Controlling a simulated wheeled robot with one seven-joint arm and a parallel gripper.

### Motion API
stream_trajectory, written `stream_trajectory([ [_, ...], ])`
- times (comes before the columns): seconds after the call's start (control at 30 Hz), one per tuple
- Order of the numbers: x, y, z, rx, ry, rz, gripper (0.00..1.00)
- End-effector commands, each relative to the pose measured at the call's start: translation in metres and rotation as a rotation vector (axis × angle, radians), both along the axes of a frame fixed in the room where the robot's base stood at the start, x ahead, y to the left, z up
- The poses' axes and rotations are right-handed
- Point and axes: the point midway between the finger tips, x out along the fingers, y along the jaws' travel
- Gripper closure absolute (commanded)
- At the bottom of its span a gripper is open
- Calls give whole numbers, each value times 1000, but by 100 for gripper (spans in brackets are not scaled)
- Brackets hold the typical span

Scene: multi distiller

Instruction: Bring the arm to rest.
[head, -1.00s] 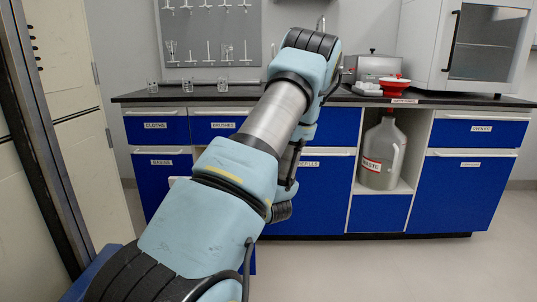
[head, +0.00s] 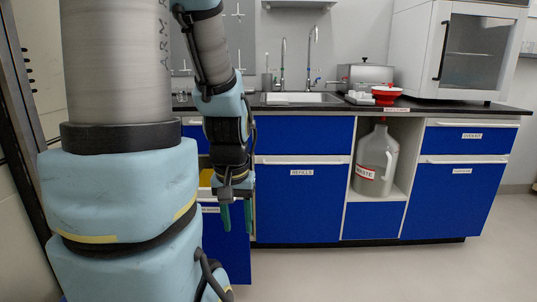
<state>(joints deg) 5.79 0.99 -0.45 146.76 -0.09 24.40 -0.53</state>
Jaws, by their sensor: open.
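My arm stands bent in the left part of the head view, its large near links covering the left of the counter. My gripper (head: 237,216) hangs at its end with two green fingers pointing down, apart and with nothing between them. It is in front of the blue cabinets, below the counter top. A drawer with a yellowish inside (head: 207,178) shows partly behind the wrist and seems to be pulled out; my arm hides most of it.
A counter (head: 470,107) runs across with a sink (head: 293,98), a red funnel (head: 386,95), a metal box (head: 362,76) and a white oven (head: 465,52). A waste jug (head: 376,160) stands in an open cubby. The floor (head: 400,270) at the front right is clear.

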Motion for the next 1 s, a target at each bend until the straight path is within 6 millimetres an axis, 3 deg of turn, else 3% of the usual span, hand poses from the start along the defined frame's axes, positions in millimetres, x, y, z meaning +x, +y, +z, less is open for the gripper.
stream_trajectory([
  [0.03, 0, 0, 20, 0, 0, 0, 54],
  [0.27, 1, 0, 71, -1, -1, -1, 54],
  [0.7, 1, 0, 205, -1, -2, -1, 54],
  [0.83, 1, -1, 226, -1, -2, -1, 54],
  [1.0, 1, -1, 235, -1, -2, -1, 54],
])
